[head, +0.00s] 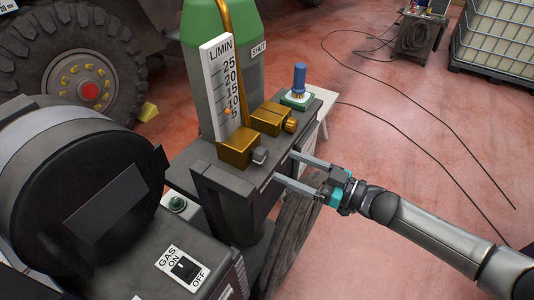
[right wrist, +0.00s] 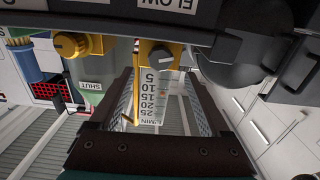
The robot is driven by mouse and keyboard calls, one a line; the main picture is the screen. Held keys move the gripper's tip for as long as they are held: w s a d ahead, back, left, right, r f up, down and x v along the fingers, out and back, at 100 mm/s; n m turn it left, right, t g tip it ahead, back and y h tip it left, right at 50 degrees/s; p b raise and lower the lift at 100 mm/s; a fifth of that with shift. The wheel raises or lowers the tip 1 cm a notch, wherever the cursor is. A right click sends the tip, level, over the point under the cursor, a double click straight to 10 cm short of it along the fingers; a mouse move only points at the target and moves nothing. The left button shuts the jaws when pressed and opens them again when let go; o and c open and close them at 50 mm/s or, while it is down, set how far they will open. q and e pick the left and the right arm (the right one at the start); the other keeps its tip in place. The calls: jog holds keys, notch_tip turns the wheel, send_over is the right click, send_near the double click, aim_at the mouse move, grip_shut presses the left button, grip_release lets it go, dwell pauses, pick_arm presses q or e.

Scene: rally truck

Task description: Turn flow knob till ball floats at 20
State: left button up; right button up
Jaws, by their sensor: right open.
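The flow meter (head: 217,85) is a white upright scale marked L/MIN from 5 to 25, with a brass base. Its small orange ball (head: 228,111) sits low, around the 5 to 10 marks in the head view; the right wrist view, where the scale is upside down, shows the ball (right wrist: 163,94) closer to 10–15. The grey flow knob (head: 260,155) sticks out of the brass base, and also shows in the right wrist view (right wrist: 160,56). My right gripper (head: 284,166) is open and empty, its fingertips just right of the knob, apart from it. My left gripper is out of view.
A brass valve (head: 272,118) and a blue brush-like thing (head: 299,82) stand behind the knob, by the green cylinder (head: 250,60). The floor at right is open, with cables.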

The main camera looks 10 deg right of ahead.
aim_at(265, 157)
jog(key=x, duration=0.7)
jog(key=shift+c, duration=0.3)
grip_shut()
jog(key=shift+n, duration=0.3)
jog(key=n, duration=0.2)
jog(key=shift+n, duration=0.4)
jog(key=shift+n+b, duration=0.5)
jog(key=shift+n, duration=1.2)
